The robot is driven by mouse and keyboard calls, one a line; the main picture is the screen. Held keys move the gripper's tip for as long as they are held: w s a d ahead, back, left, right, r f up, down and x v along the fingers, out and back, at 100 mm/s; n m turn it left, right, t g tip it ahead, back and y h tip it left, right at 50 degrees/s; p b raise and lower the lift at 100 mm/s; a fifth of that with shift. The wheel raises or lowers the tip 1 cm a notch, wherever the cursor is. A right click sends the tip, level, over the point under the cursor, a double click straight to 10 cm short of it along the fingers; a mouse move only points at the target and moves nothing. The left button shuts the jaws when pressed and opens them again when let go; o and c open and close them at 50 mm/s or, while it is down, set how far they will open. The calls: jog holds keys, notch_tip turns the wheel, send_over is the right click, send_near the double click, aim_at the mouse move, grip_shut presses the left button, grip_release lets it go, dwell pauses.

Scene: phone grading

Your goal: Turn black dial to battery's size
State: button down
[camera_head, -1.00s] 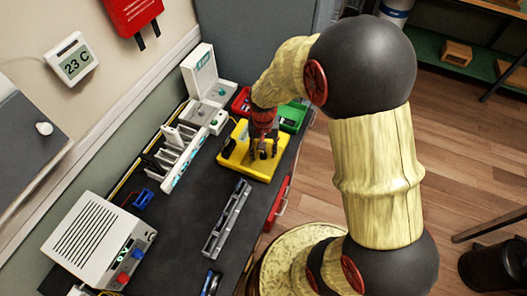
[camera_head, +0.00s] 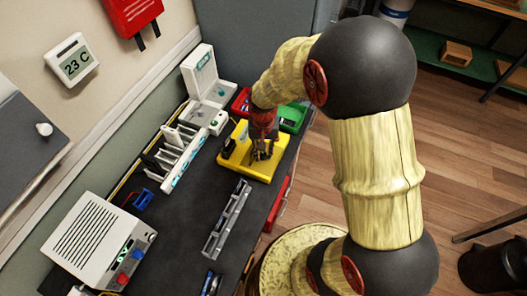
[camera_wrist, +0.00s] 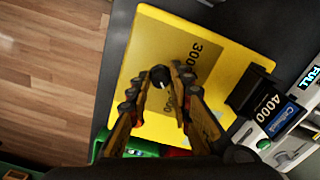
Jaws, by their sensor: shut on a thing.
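The yellow box (camera_head: 239,168) sits near the back of the dark bench; it also shows in the wrist view (camera_wrist: 235,65). The black dial (camera_wrist: 160,74) is on its darker plate, with a light mark on top. My gripper (camera_head: 262,155) points down over the box. In the wrist view my gripper (camera_wrist: 160,84) is shut on the dial, one finger on each side. A label starting "300" is beside the dial; other plate markings are partly hidden by the fingers. A black battery (camera_wrist: 258,98) marked "4000" is at the box's right edge in the wrist view.
A red bin (camera_head: 241,101) and a green bin (camera_head: 293,116) stand behind the box. A white rack (camera_head: 180,152) and a white device (camera_head: 208,90) are to its left.

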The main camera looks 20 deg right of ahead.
aim_at(263, 154)
jog(key=n+p, duration=0.2)
jog(key=n, duration=0.2)
jog(key=shift+r+n+p, duration=0.1)
jog(key=shift+n+p, duration=0.2)
jog(key=shift+p, duration=0.1)
jog(key=shift+n+p, duration=0.8)
jog(key=shift+n, duration=1.2)
jog(key=c, duration=1.6)
grip_release()
notch_tip(263, 154, up, 12)
jog(key=shift+f, duration=0.1)
